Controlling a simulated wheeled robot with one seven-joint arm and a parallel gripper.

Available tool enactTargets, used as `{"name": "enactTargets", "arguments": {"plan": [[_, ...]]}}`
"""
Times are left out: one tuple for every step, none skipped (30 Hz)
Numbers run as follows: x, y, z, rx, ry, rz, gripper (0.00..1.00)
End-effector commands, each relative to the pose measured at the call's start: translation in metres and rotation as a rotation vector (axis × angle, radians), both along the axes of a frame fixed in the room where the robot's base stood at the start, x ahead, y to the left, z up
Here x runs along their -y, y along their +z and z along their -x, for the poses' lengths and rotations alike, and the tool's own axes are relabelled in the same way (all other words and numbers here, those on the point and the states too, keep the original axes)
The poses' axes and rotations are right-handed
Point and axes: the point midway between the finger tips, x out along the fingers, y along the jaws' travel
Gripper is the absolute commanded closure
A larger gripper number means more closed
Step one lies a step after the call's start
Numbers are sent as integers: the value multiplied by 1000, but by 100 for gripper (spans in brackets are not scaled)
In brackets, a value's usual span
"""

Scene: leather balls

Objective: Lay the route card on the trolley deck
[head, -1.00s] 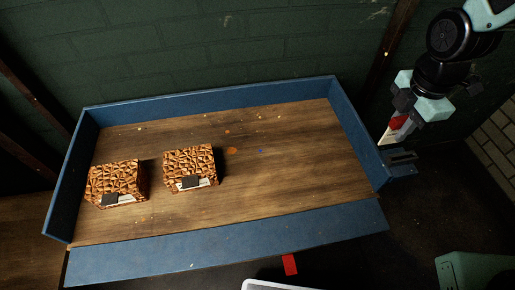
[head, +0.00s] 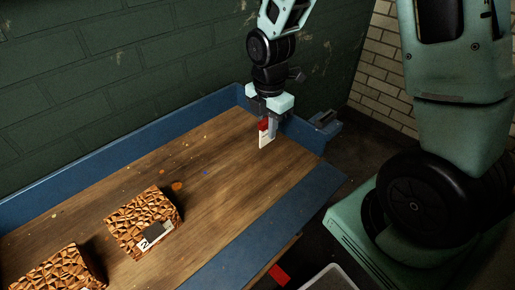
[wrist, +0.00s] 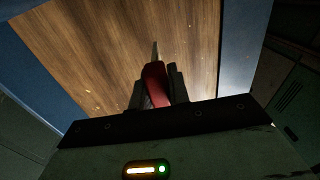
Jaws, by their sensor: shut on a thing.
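The route card (head: 265,139) is a small white card with a red upper part. My gripper (head: 268,127) is shut on its red end, and the card hangs upright, white end down. It is over the far right corner of the blue-walled wooden deck (head: 215,165); I cannot tell whether its lower edge touches the wood. In the wrist view the card's red part (wrist: 156,85) stands between the dark fingers of my gripper (wrist: 157,88), seen nearly edge-on, with the wooden deck (wrist: 110,50) beyond.
Two brown, rough-patterned boxes, one nearer the middle (head: 140,220) and one at lower left (head: 58,272), stand on the deck. A blue bracket (head: 322,122) is outside its right end. A pale-rimmed object (head: 330,278) and a red tag (head: 279,275) are in front. The deck's right part is clear.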

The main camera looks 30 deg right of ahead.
Motion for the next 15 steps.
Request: {"name": "enactTargets", "arguments": {"plan": [[0, -12, 1, -3, 1, 1, 100], [0, -16, 1, -3, 1, 1, 100], [0, -21, 0, -1, 1, 0, 100], [0, -23, 0, 0, 1, 0, 100], [0, -25, 0, -1, 1, 0, 100], [0, -28, 0, -1, 1, 0, 100], [0, -29, 0, 0, 1, 0, 100], [0, -31, 0, 0, 2, 0, 100], [0, -35, 0, 0, 2, 0, 100], [0, -38, 0, 0, 2, 0, 100], [0, -43, 0, -2, 2, 0, 100], [0, -49, 0, -2, 1, 0, 100], [0, -54, 0, -1, 0, 0, 100], [0, -58, 0, -2, 0, 0, 100], [0, -63, 0, -2, 0, 0, 100]]}}
